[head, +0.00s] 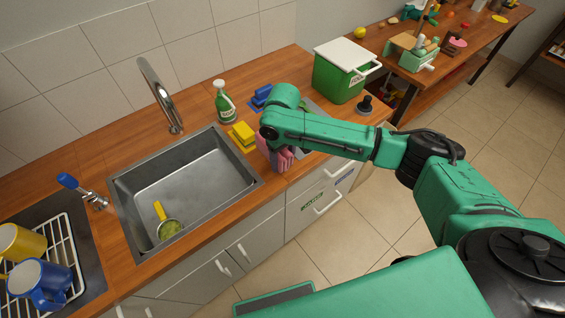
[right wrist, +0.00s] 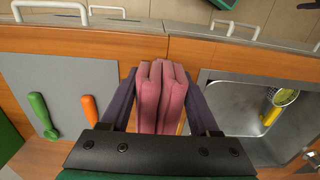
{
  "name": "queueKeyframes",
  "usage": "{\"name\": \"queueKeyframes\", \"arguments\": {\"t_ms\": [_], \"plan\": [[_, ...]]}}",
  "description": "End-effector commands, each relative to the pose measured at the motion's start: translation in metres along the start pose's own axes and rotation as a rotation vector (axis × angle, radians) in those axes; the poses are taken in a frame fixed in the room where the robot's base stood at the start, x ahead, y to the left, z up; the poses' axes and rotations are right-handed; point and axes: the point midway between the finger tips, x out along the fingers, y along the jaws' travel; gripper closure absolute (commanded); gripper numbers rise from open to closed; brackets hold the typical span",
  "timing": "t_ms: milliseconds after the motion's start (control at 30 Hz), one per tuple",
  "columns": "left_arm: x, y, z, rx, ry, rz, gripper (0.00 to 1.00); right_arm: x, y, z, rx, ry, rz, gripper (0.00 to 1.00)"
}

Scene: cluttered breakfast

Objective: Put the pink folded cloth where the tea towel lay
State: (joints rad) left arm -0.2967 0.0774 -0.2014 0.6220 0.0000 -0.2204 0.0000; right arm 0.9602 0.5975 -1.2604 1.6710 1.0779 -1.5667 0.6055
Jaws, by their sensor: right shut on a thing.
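The pink folded cloth (head: 285,159) hangs upright in my right gripper (head: 275,156), over the wooden counter near its front edge, just right of the sink. In the right wrist view the pink folded cloth (right wrist: 160,90) shows as several thick folds squeezed between the two dark fingers of my right gripper (right wrist: 159,100). I cannot tell whether its lower edge touches the counter. No tea towel can be made out in either view. My left gripper is in neither view.
The steel sink (head: 185,185) holds a strainer (head: 169,228). Yellow (head: 243,133) and blue (head: 261,93) items, a spray bottle (head: 224,103), a green bin (head: 338,78) and a black knobbed object (head: 366,104) stand nearby. A grey board (right wrist: 75,90) bears green-handled and orange items.

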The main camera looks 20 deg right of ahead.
Motion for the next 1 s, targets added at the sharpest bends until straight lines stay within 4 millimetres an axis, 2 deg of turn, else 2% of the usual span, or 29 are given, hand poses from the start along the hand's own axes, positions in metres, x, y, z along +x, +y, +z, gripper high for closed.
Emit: {"name": "queueKeyframes", "arguments": {"t_ms": [100,167,467,500,567,867,1000], "plan": [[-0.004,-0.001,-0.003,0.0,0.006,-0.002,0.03,0.023,-0.001,0.0,-0.001,-0.002,0.0,1.0],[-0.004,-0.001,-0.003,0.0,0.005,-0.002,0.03,0.03,0.0,0.0,-0.001,-0.002,0.0,1.0],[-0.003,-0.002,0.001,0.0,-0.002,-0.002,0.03,0.034,0.0,0.0,-0.001,0.0,0.0,1.0],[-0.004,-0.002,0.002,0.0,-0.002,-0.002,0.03,0.034,0.0,0.0,-0.001,0.0,0.0,0.3],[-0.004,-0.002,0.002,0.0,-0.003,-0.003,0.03,0.034,0.0,0.0,-0.001,0.0,0.0,0.08],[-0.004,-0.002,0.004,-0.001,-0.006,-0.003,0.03,0.033,0.0,0.0,-0.001,0.0,0.0,0.08],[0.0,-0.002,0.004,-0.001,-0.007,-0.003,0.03,0.02,0.0,-0.001,-0.001,0.003,-0.001,0.08]]}}
